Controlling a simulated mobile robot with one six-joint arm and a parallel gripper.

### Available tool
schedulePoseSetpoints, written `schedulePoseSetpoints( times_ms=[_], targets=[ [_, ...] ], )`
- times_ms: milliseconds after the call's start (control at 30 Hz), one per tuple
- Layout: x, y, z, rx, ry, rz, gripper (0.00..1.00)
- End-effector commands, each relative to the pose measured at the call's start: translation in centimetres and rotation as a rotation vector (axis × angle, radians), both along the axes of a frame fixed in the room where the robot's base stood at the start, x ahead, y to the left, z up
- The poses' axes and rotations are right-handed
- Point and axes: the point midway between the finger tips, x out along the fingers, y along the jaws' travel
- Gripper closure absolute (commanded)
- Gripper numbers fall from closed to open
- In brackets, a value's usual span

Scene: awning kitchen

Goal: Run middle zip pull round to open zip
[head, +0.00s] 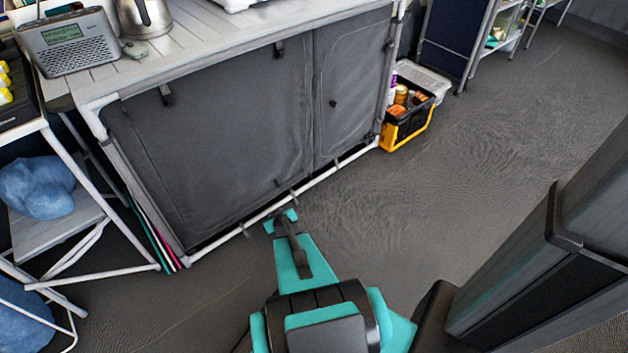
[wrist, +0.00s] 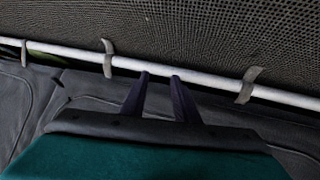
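The grey fabric cabinet front (head: 220,130) has a wide left panel and a narrower right panel (head: 352,85), parted by an upright seam. A small dark tab (head: 333,103) sits on the narrower panel, and another (head: 278,183) is low on the wide one. I cannot tell which is the middle zip pull. My gripper (head: 283,217) is low, by the cabinet's bottom rail. In the wrist view, its two dark fingers (wrist: 161,76) stand apart with nothing between them, near the white rail. A small dark tab (wrist: 57,78) lies left of them on the fabric.
The white bottom rail (wrist: 75,55) carries grey straps (wrist: 108,58). A black and yellow crate (head: 408,118) stands at the cabinet's right end. A white-framed rack (head: 85,225) with blue bags is at left. Open floor (head: 480,150) lies right. A radio (head: 68,45) sits on top.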

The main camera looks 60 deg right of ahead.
Motion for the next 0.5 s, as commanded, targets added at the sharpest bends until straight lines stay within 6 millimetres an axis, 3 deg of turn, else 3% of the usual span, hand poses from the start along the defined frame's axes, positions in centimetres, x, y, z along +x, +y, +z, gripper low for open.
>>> schedulePoseSetpoints(
  times_ms=[33,200,500],
  targets=[
    [-0.2,-1.9,-0.2,-0.015,-0.035,-0.004,0.73],
    [-1.2,-6.5,0.5,-0.062,-0.156,0.011,0.73],
    [-4.8,-13.0,1.6,-0.126,-0.351,0.064,0.73]
  ],
)
